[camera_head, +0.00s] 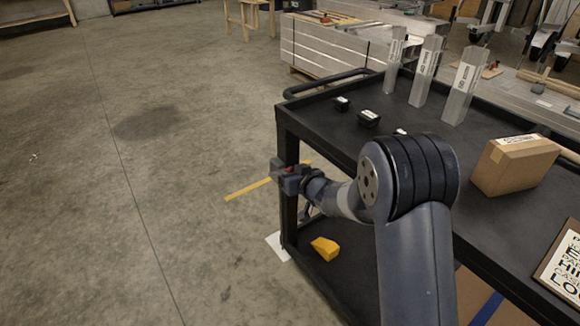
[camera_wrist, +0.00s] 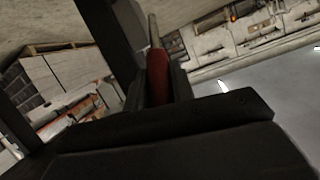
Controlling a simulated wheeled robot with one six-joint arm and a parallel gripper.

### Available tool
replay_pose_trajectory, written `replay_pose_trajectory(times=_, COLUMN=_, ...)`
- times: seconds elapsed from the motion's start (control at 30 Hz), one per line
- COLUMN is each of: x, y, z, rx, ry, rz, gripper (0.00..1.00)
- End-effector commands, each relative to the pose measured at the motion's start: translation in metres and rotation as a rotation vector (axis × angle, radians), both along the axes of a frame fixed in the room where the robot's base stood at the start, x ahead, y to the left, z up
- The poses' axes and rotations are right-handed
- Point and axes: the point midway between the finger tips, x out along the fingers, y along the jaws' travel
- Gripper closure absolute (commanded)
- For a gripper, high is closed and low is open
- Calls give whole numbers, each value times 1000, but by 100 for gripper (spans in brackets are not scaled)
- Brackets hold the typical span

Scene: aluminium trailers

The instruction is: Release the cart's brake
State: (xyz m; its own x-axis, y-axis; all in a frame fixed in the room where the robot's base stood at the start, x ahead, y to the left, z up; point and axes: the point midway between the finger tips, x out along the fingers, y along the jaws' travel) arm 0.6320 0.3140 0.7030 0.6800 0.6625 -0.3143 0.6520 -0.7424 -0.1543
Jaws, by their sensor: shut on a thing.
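The black cart (camera_head: 325,122) stands at the right in the head view. My gripper (camera_head: 284,177) is at the cart's near left corner post, below the top's level. In the wrist view my gripper (camera_wrist: 158,88) is shut around a red grip (camera_wrist: 157,72), which looks like the end of the brake lever. A paler rod continues from it away from my fingers. In the head view the lever is mostly hidden by my gripper. I cannot tell from its angle whether the brake is on.
The cart's top holds several clear upright blocks (camera_head: 426,72), small black items (camera_head: 368,118), a cardboard box (camera_head: 512,166) and a framed sign (camera_head: 562,262). A yellow wedge (camera_head: 325,247) lies on the lower shelf. The concrete floor (camera_head: 120,200) at left is clear.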

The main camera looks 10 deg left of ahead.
Motion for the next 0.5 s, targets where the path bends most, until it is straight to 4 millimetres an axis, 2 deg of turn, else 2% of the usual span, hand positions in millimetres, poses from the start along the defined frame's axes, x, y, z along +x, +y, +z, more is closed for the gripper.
replay_pose_trajectory(times=0.03, x=1, y=2, z=8, rx=-9, ry=8, rz=1, gripper=100)
replay_pose_trajectory(times=0.13, x=2, y=4, z=11, rx=-26, ry=24, rz=1, gripper=100)
replay_pose_trajectory(times=0.5, x=5, y=6, z=11, rx=-69, ry=58, rz=0, gripper=100)
